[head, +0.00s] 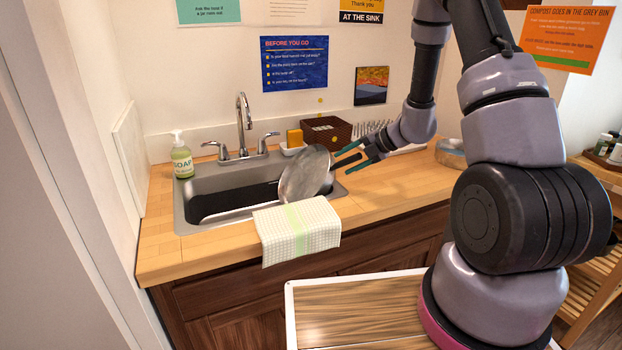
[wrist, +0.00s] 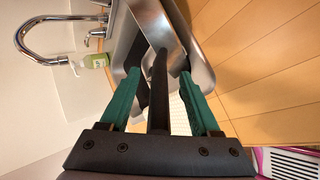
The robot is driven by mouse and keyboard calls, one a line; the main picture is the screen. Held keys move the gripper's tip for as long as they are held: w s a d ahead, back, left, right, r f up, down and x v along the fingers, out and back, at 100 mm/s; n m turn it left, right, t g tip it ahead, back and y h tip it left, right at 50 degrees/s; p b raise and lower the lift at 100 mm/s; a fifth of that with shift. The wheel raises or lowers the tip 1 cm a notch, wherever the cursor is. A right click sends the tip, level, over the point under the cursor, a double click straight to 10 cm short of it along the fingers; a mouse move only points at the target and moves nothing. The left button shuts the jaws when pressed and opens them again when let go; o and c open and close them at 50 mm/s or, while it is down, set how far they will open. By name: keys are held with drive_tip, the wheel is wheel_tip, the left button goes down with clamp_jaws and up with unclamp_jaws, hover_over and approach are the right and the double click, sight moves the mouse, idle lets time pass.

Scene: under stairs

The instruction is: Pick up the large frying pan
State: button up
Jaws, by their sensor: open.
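The large frying pan (head: 304,174) has a silver-grey round body and a black handle. In the head view it stands tilted at the right end of the sink, with its handle toward my gripper (head: 350,157). In the wrist view, part of the pan's metal body (wrist: 152,22) shows beyond the fingertips. Its black handle runs between the two teal fingers of my gripper (wrist: 159,73). The fingers are open, with a gap on each side of the handle. The lower part of the pan is hidden in the sink.
The steel sink (head: 190,215) is set in a wooden counter (head: 390,200). A faucet (head: 243,125) and a soap bottle (head: 181,158) stand at its back and left. A checked towel (head: 297,232) hangs over the front edge. A brown box (head: 327,132) stands behind the pan.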

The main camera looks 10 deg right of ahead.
drive_tip(key=x, duration=0.2)
drive_tip(key=shift+w+a+f, duration=0.1)
drive_tip(key=shift+a+f, duration=0.1)
clamp_jaws()
drive_tip(key=shift+r, duration=0.1)
idle(1.2)
